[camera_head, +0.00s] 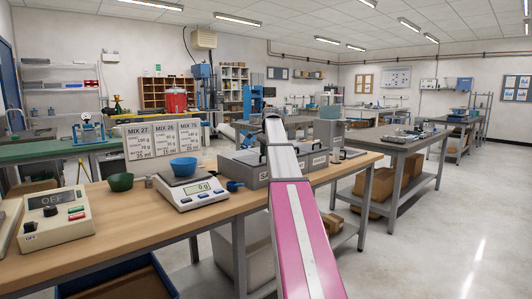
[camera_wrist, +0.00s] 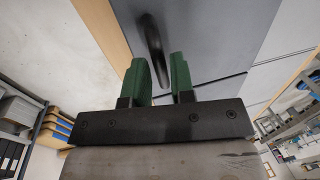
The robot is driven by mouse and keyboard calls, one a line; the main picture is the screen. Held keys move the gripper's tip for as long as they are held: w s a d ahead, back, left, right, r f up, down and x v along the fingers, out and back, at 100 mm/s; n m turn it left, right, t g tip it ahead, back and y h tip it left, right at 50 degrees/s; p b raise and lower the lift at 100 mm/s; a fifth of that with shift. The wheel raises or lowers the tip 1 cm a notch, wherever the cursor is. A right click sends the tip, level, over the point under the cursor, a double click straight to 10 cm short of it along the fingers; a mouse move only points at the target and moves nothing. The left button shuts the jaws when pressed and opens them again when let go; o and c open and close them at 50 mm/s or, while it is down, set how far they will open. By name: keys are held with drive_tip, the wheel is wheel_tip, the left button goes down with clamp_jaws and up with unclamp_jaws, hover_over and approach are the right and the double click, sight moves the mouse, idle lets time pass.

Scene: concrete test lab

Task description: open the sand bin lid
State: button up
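A row of grey bins (camera_head: 249,174) with small white labels stands on the wooden workbench in the head view. My arm crosses in front of the row, and I cannot tell for sure which bin is the sand bin. In the wrist view a flat grey surface, apparently a lid (camera_wrist: 208,30), carries a dark curved handle (camera_wrist: 152,45). My gripper (camera_wrist: 167,62) has two green fingers that stand apart, with nothing clamped. My gripper is hidden in the head view.
On the wooden bench (camera_head: 125,235) are a scale (camera_head: 195,193) with a blue bowl (camera_head: 183,167), a green bowl (camera_head: 121,182), a blue scoop (camera_head: 234,185), a control box (camera_head: 54,220) and mix cards (camera_head: 150,140). Open floor (camera_head: 430,240) lies to the right.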

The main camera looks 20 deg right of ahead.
clamp_jaws()
drive_tip(key=w+a, duration=0.1)
drive_tip(key=w, duration=0.3)
drive_tip(key=w+a, duration=0.2)
drive_tip(key=w, duration=0.3)
drive_tip(key=w+a, duration=0.2)
drive_tip(key=w, duration=0.3)
drive_tip(key=shift+o, duration=2.2)
unclamp_jaws()
drive_tip(key=shift+r, duration=0.1)
wheel_tip(320, 180, up, 10)
drive_tip(key=s, duration=0.2)
drive_tip(key=shift+d+r, duration=0.25)
drive_tip(key=shift+d, duration=0.1)
